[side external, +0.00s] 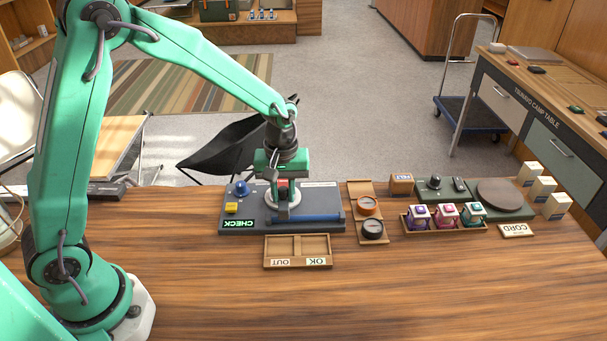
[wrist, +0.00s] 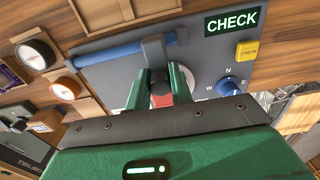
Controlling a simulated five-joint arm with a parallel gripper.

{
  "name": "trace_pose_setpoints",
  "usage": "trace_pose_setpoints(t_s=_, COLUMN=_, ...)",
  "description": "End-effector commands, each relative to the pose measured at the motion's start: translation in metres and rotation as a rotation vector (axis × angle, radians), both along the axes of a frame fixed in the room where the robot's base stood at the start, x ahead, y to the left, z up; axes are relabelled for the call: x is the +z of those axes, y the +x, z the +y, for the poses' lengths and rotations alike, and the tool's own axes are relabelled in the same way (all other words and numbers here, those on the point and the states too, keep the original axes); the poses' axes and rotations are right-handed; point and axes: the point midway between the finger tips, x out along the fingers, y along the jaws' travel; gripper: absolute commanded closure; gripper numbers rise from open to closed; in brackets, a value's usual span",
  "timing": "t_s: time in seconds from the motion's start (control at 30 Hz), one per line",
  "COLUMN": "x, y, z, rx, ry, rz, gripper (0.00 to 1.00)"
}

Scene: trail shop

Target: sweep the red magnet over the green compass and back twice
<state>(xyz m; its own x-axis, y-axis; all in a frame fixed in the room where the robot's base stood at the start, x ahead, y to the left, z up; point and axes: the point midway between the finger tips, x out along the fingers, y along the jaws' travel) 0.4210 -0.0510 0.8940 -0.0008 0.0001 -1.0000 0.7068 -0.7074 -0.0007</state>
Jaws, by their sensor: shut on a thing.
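The red magnet (wrist: 161,98) is between the fingers of my gripper (wrist: 160,80) in the wrist view. My gripper is shut on it. In the side view a bit of red also shows at my gripper (side external: 283,190). It hangs low over a white round area on the grey check station (side external: 222,222), beside a blue bar (side external: 320,218). I cannot make out a green compass; the fingers hide much of the white area. The magnet's exact height above it cannot be told.
An orange-rimmed compass (side external: 368,205) and a dark one (side external: 372,230) sit in a wooden rack to the right. A blue knob (side external: 241,188) and yellow button (side external: 231,208) are left of my gripper. The OUT/OK tray (side external: 298,266) is in front. The front table is clear.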

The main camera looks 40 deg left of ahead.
Motion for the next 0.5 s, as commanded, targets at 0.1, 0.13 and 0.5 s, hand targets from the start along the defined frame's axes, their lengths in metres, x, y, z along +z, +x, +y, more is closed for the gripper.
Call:
trace_pose_setpoints(t_s=0.1, x=0.0021, y=0.0008, z=0.0032, rx=0.003, ry=-0.001, rz=-0.010, gripper=0.98)
trace_pose_setpoints(t_s=0.13, x=0.0020, y=0.0010, z=0.0030, rx=0.003, ry=-0.001, rz=-0.010, gripper=0.98)
trace_pose_setpoints(t_s=0.5, x=0.0020, y=0.0039, z=-0.0001, rx=0.002, ry=-0.001, rz=-0.011, gripper=0.98)
